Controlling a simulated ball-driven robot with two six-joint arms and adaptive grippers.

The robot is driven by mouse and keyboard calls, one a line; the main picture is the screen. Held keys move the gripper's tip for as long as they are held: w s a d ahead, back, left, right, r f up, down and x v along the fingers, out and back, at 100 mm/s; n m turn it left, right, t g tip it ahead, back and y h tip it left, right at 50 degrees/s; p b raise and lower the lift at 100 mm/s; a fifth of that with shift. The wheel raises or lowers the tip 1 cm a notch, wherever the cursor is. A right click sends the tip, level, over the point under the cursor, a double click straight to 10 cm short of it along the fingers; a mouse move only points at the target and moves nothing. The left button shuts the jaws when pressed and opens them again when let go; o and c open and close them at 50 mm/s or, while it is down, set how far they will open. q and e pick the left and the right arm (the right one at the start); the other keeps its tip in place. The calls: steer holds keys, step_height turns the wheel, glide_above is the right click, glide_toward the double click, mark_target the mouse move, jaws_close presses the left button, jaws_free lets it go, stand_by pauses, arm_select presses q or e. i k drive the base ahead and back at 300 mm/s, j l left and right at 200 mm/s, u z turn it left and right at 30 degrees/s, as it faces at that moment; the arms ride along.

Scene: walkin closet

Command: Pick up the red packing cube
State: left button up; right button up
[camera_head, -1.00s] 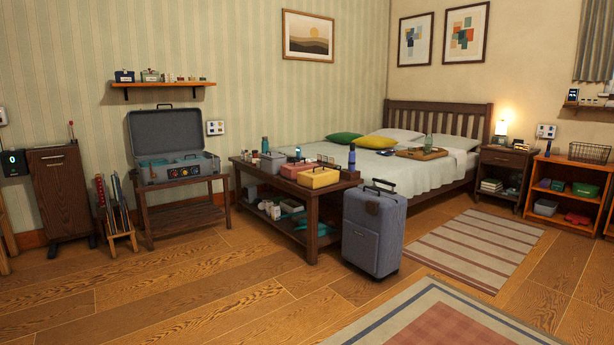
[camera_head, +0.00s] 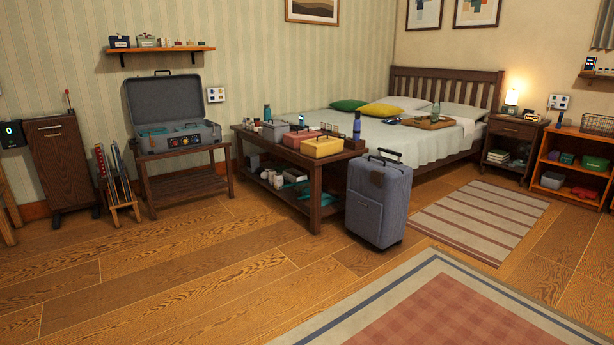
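A pinkish-red box (camera_head: 296,139), which looks like the red packing cube, sits on top of the dark wooden bench (camera_head: 291,168) at the foot of the bed. A yellow box (camera_head: 322,148) stands close to its right and a grey box (camera_head: 275,131) to its left. Another dark red item (camera_head: 585,192) lies low in the orange shelf at the far right; it is too small to identify. Neither of my grippers is in view.
A blue-grey suitcase (camera_head: 377,203) stands upright at the bench's right end. An open grey case (camera_head: 174,126) rests on a small table (camera_head: 185,185) to the left. The bed (camera_head: 400,147) is behind the bench. The wooden floor (camera_head: 180,275) in front is clear.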

mark_target(293, 139)
steer(key=i, duration=2.7)
